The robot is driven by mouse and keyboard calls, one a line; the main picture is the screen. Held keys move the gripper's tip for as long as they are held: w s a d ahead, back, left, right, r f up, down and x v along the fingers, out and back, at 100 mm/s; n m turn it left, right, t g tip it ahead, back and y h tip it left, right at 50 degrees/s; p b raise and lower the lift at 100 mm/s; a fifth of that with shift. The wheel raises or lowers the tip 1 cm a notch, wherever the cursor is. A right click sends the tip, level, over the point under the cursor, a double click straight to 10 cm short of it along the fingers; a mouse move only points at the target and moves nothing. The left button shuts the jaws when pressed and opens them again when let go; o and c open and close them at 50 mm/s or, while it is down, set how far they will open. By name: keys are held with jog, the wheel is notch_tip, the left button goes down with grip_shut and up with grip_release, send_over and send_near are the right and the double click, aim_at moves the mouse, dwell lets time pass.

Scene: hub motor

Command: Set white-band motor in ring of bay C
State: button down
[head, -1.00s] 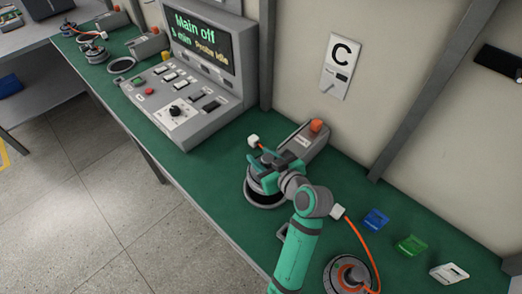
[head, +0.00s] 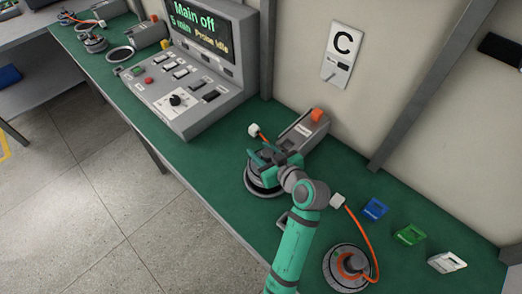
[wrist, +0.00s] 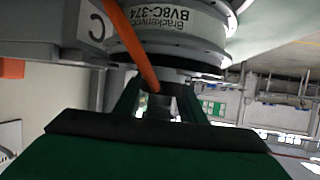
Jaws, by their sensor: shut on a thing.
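My gripper (head: 270,158) is shut on a grey motor (head: 261,175) at the bay under the C sign (head: 342,55). In the wrist view the motor (wrist: 175,38) shows a pale band with printed text, and an orange cable passes in front of it. The fingers (wrist: 158,103) grip a narrower part of it. The dark ring (head: 252,188) is right under the motor, which covers most of its opening. I cannot tell whether the motor is fully down in the ring. The white plug (head: 254,130) of the cable sticks out behind the gripper.
A second motor with orange on top (head: 346,266) lies at the front right, its cable running to a white plug (head: 337,200). Blue (head: 375,208), green (head: 409,235) and white (head: 447,262) clips lie right. A grey box with an orange knob (head: 304,128) stands behind the ring. A console (head: 190,85) is left.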

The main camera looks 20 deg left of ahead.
jog(key=shift+d+f, duration=0.1)
jog(key=shift+f, duration=0.6)
jog(key=shift+f, duration=0.25)
jog(key=shift+w+f, duration=0.15)
jog(key=shift+f, duration=0.05)
dwell(0.4)
jog(key=shift+f, duration=0.65)
dwell(0.5)
